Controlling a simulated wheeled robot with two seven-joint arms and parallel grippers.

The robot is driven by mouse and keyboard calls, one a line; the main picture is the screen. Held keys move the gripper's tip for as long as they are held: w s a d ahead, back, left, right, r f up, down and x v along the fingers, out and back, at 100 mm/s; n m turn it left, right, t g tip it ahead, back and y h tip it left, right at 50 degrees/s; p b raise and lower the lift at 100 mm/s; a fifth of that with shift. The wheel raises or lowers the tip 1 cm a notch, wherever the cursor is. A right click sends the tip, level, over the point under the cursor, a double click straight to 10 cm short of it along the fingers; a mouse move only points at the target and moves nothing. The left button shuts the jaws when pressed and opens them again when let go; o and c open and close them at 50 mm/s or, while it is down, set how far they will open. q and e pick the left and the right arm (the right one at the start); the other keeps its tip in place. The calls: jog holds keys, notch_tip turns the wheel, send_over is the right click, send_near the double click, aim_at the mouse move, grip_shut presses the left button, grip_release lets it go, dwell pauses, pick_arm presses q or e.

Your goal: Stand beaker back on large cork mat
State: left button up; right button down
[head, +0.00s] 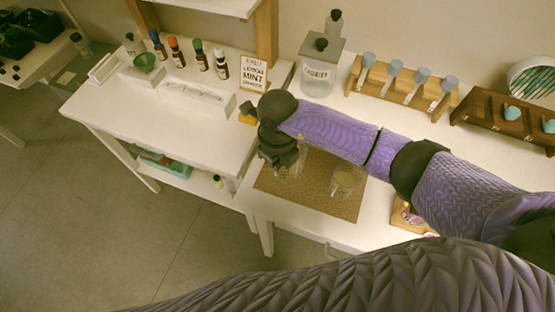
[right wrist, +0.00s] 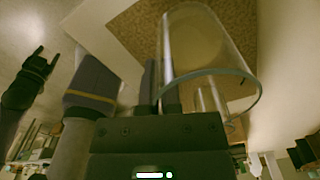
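The large cork mat (head: 270,183) lies on the white table below my right gripper (head: 283,158). In the right wrist view, a clear glass beaker (right wrist: 215,50) lies along the fingers of my right gripper (right wrist: 160,88), which are close together at its wall. It looks held; the exact contact is hard to see through the glass. In the head view this beaker (head: 299,163) is faint, over the mat, partly hidden by the gripper. A second glass beaker (head: 347,181) stands on the mat's right part. My left gripper (right wrist: 42,62) shows only in the right wrist view, prongs apart.
A bottle labelled "USED" (head: 319,72) stands behind the mat. A wooden rack with blue-topped items (head: 400,92) is at the back right. A sign (head: 253,73) and small bottles (head: 199,57) stand on the left table. My right forearm crosses above the mat's back edge.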

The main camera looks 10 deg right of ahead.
jog(key=shift+f, duration=0.1)
jog(key=c, duration=0.8)
grip_release()
jog(key=shift+r, duration=0.3)
notch_tip(320, 180, up, 12)
jog(key=shift+f+p, duration=0.1)
jog(key=shift+p, duration=0.75)
